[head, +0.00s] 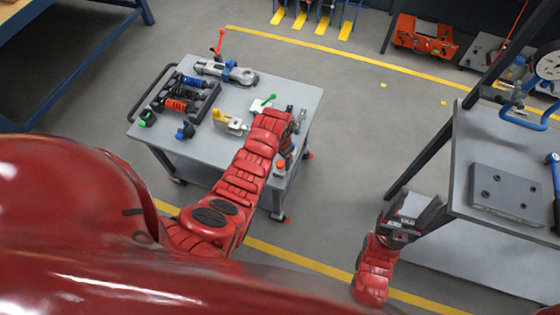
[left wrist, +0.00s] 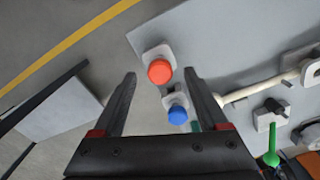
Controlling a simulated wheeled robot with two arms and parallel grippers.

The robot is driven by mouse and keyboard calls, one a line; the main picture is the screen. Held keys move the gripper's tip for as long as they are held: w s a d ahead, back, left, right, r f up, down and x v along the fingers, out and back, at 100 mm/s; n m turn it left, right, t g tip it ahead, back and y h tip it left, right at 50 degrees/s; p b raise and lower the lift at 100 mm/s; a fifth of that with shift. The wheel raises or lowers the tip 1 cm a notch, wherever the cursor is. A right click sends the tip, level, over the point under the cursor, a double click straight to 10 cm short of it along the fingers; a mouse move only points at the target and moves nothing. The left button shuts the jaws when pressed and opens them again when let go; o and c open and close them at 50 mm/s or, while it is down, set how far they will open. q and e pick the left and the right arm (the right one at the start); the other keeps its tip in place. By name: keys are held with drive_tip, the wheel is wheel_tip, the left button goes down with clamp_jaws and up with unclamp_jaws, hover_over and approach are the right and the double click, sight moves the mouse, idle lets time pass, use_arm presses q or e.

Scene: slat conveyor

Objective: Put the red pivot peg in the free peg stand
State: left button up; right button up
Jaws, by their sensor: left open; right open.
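An orange-red round-topped piece on a small pale square base, seemingly the red pivot peg, is at the cart's edge in the head view (head: 281,164) and in the left wrist view (left wrist: 159,71). A blue-topped piece (left wrist: 177,114) on a similar base is beside it. My left gripper (head: 295,122) is over the cart's right side, open and empty; in the left wrist view its fingers straddle both pieces, apparently from above. I cannot make out a free peg stand. My right gripper (head: 417,204) is open and empty beside the right-hand table.
The grey cart (head: 305,98) also carries a black tray of springs (head: 180,104), a grey tool (head: 225,72), a yellow-topped clamp (head: 229,121) and a green-handled clamp (head: 263,104). A grey table (head: 465,150) with a drilled block (head: 508,192) stands right. Floor between them is clear.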

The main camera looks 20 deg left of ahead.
use_arm(q)
wheel_tip(320, 180, up, 7)
drive_tip(key=shift+w+f+b, duration=0.1)
drive_tip(key=shift+f+b, duration=0.1)
drive_tip(key=shift+b, duration=0.85)
wheel_tip(320, 180, up, 10)
drive_tip(key=p, duration=0.7)
drive_tip(key=shift+f, duration=0.15)
